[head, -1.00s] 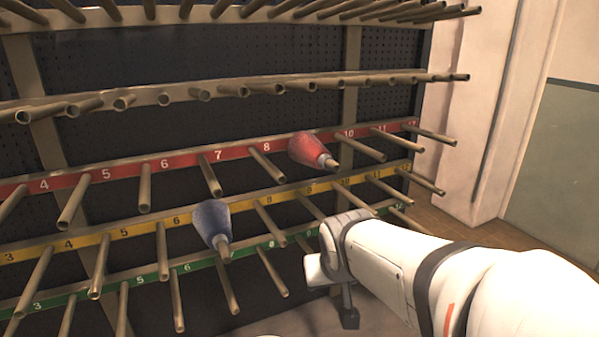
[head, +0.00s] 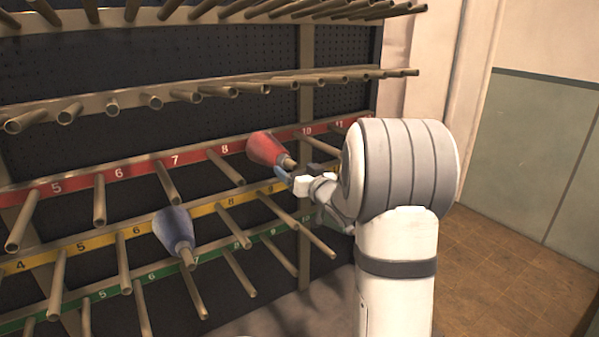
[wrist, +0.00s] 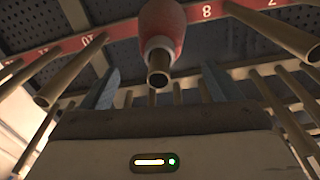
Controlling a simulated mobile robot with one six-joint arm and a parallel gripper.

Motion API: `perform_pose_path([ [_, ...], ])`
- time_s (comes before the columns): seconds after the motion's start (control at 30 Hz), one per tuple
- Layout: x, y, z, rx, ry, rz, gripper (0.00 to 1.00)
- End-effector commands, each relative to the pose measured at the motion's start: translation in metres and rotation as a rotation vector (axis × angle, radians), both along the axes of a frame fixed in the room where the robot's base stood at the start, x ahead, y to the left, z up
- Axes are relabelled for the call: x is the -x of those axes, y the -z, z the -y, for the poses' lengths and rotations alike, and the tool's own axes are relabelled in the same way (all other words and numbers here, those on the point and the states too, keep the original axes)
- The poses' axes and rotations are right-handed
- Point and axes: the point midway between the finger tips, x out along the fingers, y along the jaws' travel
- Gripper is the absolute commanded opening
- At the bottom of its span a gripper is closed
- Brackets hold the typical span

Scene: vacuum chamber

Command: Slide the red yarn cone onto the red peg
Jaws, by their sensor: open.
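The red yarn cone (head: 266,150) sits around a peg of the red numbered rail (head: 130,172), between labels 8 and 10, wide end toward the rail. The peg's bare tip (head: 289,163) sticks out of its narrow end. All pegs look brown metal; only the rails are coloured. My gripper (head: 303,173) is open and empty, just in front of the cone's narrow end. In the wrist view the red cone (wrist: 161,28) shows ahead, roughly centred between the spread fingers (wrist: 160,87), with no visible contact.
A blue yarn cone (head: 174,231) sits on a yellow-rail peg (head: 187,259) lower left. Many bare pegs jut out around my gripper, including a red-rail peg (head: 317,142) to its right. A green rail (head: 150,283) runs below. Tiled floor (head: 510,260) is open at right.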

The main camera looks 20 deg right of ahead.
Motion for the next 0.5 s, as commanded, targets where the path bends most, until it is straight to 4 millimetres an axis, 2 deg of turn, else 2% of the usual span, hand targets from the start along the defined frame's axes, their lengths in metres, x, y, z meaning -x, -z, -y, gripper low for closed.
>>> perform_pose_path([
  [0.3, -0.048, -0.002, -0.009, 0.000, -0.001, -0.002, 0.84],
  [0.5, -0.062, -0.001, -0.011, 0.000, 0.000, -0.002, 0.84],
])
